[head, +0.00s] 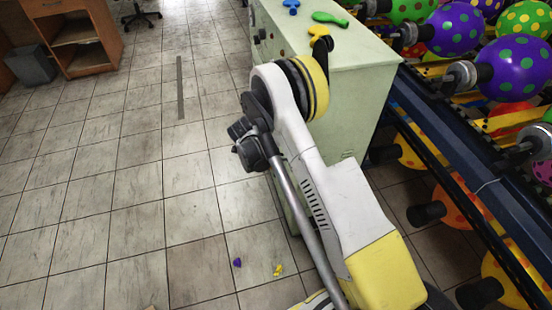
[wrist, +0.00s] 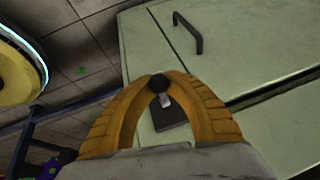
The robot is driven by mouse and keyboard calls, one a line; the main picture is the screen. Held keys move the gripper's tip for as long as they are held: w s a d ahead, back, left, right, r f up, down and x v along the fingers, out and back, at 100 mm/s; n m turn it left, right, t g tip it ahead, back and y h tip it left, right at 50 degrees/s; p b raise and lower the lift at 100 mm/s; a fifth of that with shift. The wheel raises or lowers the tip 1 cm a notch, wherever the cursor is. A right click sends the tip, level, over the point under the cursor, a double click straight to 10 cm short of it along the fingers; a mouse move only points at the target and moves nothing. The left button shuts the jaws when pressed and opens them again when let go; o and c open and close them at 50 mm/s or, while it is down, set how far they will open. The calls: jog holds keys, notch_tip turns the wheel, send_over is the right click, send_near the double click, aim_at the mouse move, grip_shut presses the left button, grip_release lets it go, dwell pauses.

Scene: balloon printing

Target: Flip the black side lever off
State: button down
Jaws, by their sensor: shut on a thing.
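The black side lever (wrist: 158,83) shows in the wrist view as a round black knob on a short light metal stem. The stem rises from a dark square plate (wrist: 171,117) on the pale green cabinet wall. My gripper (wrist: 160,86) has its two yellow fingers curved in around the knob, and their tips are shut on it. The lever's on or off position cannot be told. In the head view my arm stands against the near side of the pale green cabinet (head: 350,75) and hides the lever.
A dark bar handle (wrist: 188,33) is on the cabinet near my gripper. Flat green (head: 330,18) and blue (head: 291,5) balloons lie on the cabinet top. A rack of printed balloons (head: 455,28) stands at the right. The tiled floor at the left is mostly open.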

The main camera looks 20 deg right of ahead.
jog(key=shift+s+a+f+n+h, duration=0.1)
jog(key=shift+f+h, duration=0.45)
jog(key=shift+h, duration=0.4)
jog(key=shift+w+f+n+h, duration=0.1)
jog(key=shift+f+h, duration=0.5)
jog(key=shift+h, duration=0.4)
jog(key=shift+s+a+f+n+h, duration=0.1)
jog(key=shift+f+h, duration=0.45)
jog(key=shift+h, duration=0.4)
jog(key=shift+d, duration=0.1)
jog(key=c, duration=1.3)
grip_release()
jog(key=shift+o, duration=0.2)
jog(key=shift+r, duration=0.1)
jog(key=v, duration=1.2)
jog(key=shift+s, duration=0.15)
